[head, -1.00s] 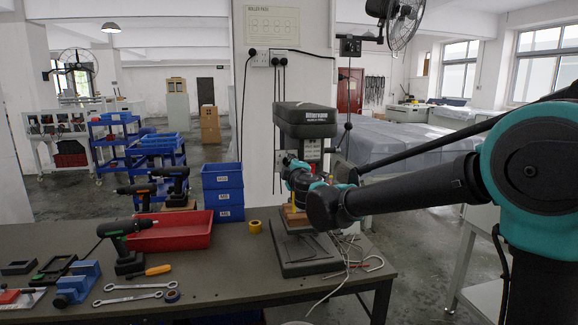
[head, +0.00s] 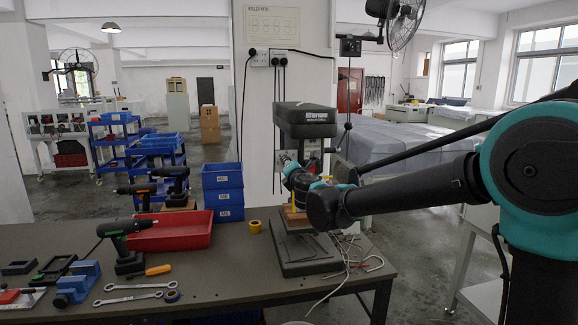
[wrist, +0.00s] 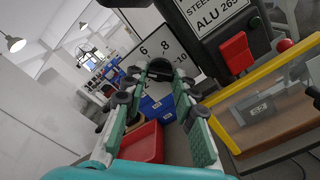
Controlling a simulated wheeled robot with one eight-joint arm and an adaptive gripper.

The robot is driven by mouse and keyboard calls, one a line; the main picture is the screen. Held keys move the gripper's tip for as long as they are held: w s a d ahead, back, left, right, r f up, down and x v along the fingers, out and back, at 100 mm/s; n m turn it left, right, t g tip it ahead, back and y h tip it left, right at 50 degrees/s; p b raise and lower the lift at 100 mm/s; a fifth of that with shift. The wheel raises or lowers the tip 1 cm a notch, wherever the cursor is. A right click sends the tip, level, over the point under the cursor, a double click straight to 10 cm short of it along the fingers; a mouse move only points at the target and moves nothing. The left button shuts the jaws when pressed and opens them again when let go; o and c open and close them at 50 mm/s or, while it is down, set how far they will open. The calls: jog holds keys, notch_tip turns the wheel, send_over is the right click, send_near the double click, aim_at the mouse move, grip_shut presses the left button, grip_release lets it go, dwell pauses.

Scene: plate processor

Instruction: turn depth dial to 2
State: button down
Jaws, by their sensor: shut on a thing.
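The drill press (head: 305,122) stands at the right end of the workbench. The fingers cover the rest of the scale, and I cannot read the pointer's setting. In the head view, my gripper (head: 287,160) is at the left side of the press, its tips small and partly hidden by my wrist.
A red switch (wrist: 236,52) and a yellow-framed clear guard (wrist: 262,92) are close on the right of my fingers. A red tray (head: 183,232), cordless drills, wrenches and yellow tape (head: 255,226) lie on the bench (head: 225,280). Loose cables hang at its right end.

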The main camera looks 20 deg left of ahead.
jog(key=n, duration=1.2)
jog(key=shift+f, duration=0.1)
dwell(0.4)
jog(key=c, duration=1.5)
grip_release()
jog(key=shift+s, duration=0.1)
jog(key=v, duration=1.2)
